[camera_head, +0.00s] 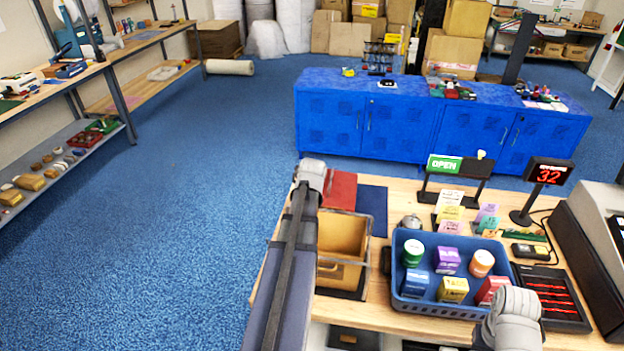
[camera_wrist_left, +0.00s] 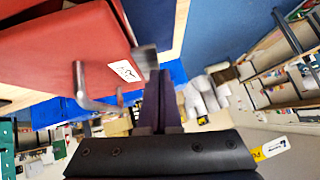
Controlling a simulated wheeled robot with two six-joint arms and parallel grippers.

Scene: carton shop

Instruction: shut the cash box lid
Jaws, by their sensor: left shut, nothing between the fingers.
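A red box-like thing with a metal handle (camera_wrist_left: 97,104) and a white label (camera_wrist_left: 126,71) fills the upper left of the left wrist view; I take it for the cash box (camera_wrist_left: 40,50). In the head view its red surface (camera_head: 341,190) shows just right of my left arm, partly hidden by it. I cannot tell how far its lid stands open. My left gripper (camera_wrist_left: 164,78) is shut and empty, close to the handle's right end; whether they touch is unclear. The head view hides its fingers behind the arm. My right arm shows at lower right, its gripper out of view.
A blue basket (camera_head: 402,299) of small goods, an OPEN sign (camera_head: 445,164) and a price display (camera_head: 549,172) crowd the counter's right. Floor at left is clear.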

